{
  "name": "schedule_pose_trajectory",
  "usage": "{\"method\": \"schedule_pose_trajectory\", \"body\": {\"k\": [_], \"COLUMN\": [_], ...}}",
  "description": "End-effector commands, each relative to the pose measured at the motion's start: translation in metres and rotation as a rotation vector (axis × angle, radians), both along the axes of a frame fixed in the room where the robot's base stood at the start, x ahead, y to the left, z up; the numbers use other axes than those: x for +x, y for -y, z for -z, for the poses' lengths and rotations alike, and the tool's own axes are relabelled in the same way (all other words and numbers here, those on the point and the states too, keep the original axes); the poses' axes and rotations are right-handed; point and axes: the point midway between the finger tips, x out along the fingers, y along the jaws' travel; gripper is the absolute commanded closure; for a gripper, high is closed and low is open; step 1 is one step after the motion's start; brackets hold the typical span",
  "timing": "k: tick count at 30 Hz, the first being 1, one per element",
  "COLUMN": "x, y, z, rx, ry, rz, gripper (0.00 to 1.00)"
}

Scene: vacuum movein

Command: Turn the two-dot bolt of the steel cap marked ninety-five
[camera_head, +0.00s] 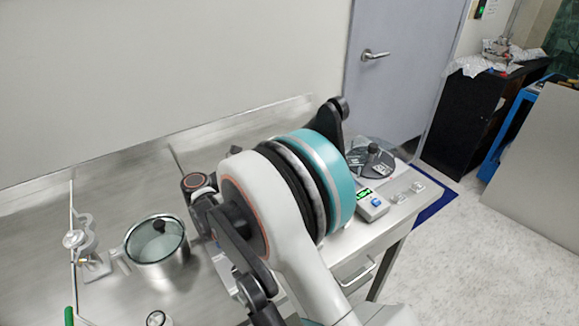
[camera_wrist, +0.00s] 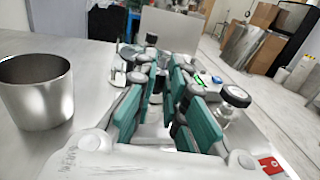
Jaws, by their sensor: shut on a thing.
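My gripper (camera_wrist: 160,78) fills the middle of the wrist view, its teal finger pads on either side of a narrow gap. It is shut on a small part low in that gap, mostly hidden by the pads; I cannot tell whether it is the two-dot bolt. I cannot make out a ninety-five mark or dots in either view. In the head view my arm covers the spot where the gripper works, so the steel cap cannot be picked out there.
A steel pot (camera_wrist: 36,100) stands left of the gripper. A glass jar with a black lid (camera_wrist: 236,95) stands close on the right. In the head view, a glass-lidded pot (camera_head: 158,262), a dark disc with a knob (camera_head: 385,153) and a small green-display box (camera_head: 371,206) sit on the steel bench.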

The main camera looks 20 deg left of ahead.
Motion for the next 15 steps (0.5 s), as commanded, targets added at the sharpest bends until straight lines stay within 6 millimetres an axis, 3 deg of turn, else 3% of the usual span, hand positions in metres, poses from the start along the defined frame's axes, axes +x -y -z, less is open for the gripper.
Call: {"method": "schedule_pose_trajectory", "body": {"k": [11,12,14,15], "x": [-0.0002,-0.0002,-0.0001,-0.0001], "y": [-0.0007,-0.0007,-0.0006,-0.0006], "z": [0.0001,0.0001,0.0001,0.0000], "rx": [0.000,0.000,0.000,0.000], "ry": [0.000,0.000,0.000,0.000], "rz": [0.002,0.002,0.002,0.002], "gripper": [1.00,0.79,0.68,0.68]}}
